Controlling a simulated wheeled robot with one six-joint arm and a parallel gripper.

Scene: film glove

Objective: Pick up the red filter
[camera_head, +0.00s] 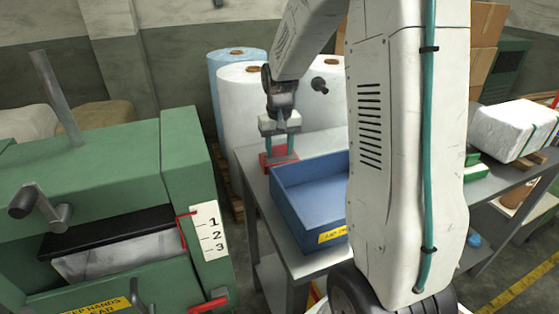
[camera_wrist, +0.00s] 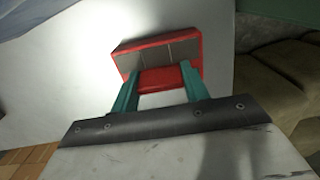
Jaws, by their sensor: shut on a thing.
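The red filter (camera_head: 279,159) is at the back left corner of the grey table, just behind the blue tray. In the wrist view the red filter (camera_wrist: 161,79) shows as a red frame with grey panels and a red middle part between the fingers. My gripper (camera_head: 279,149) points down with its two teal fingers shut on the filter. The fingers also show in the wrist view (camera_wrist: 160,84). I cannot tell whether the filter touches the table or is held slightly above it.
The blue tray (camera_head: 331,238) stands on the grey table (camera_head: 248,158) close in front of the filter. A green machine (camera_head: 90,168) with numbers 1 to 3 is at the left. White and blue rolls (camera_head: 240,105) stand behind. A wrapped white bale (camera_head: 505,129) lies on the right.

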